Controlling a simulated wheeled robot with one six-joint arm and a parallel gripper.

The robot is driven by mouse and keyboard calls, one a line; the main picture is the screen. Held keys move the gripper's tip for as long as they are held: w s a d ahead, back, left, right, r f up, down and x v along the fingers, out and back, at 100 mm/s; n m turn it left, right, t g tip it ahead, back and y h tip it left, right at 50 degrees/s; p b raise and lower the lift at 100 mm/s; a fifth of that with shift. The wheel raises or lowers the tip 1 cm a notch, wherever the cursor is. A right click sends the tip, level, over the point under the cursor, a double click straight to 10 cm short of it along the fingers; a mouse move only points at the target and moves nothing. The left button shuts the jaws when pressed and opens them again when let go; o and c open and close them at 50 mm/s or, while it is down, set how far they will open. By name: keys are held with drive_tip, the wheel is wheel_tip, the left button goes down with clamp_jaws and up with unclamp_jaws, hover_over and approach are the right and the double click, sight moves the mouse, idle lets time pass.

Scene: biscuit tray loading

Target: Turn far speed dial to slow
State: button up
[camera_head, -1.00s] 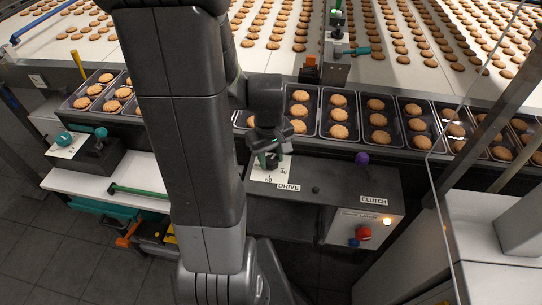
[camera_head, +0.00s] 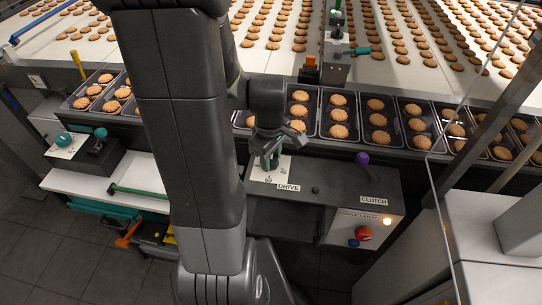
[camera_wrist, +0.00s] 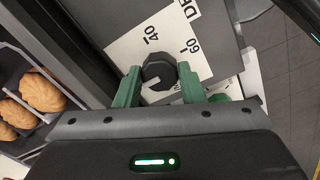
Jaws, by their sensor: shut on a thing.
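A dark speed dial (camera_wrist: 159,70) sits on a white scale plate marked 40 and 60, beside a label reading DRIVE in the head view. My gripper (camera_wrist: 160,84) is shut on this dial, with one green finger on each side of it. In the head view my gripper (camera_head: 270,162) points down over the white scale plate (camera_head: 262,176), and the dial itself is hidden there. The dial's pointer is too hard to make out. Another control with a teal knob (camera_head: 63,139) stands on a white plate at the left.
A purple knob (camera_head: 362,159) stands by the CLUTCH label, close to the right of my gripper. A red button (camera_head: 363,233) and a lit lamp are on the panel front. Biscuit trays line the belt behind. A clear guard is at the right.

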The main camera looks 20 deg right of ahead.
drive_tip(key=o, duration=1)
drive_tip(key=r, duration=0.9)
drive_tip(key=r+p, duration=0.1)
drive_tip(key=r, duration=0.3)
drive_tip(key=shift+s+a+r, duration=0.15)
drive_tip(key=shift+a+r, duration=0.1)
drive_tip(key=shift+r, duration=0.15)
drive_tip(key=f, duration=0.9)
drive_tip(key=f+b, duration=0.1)
drive_tip(key=f, duration=0.4)
drive_tip(key=shift+d, duration=0.25)
drive_tip(key=shift+r, duration=0.1)
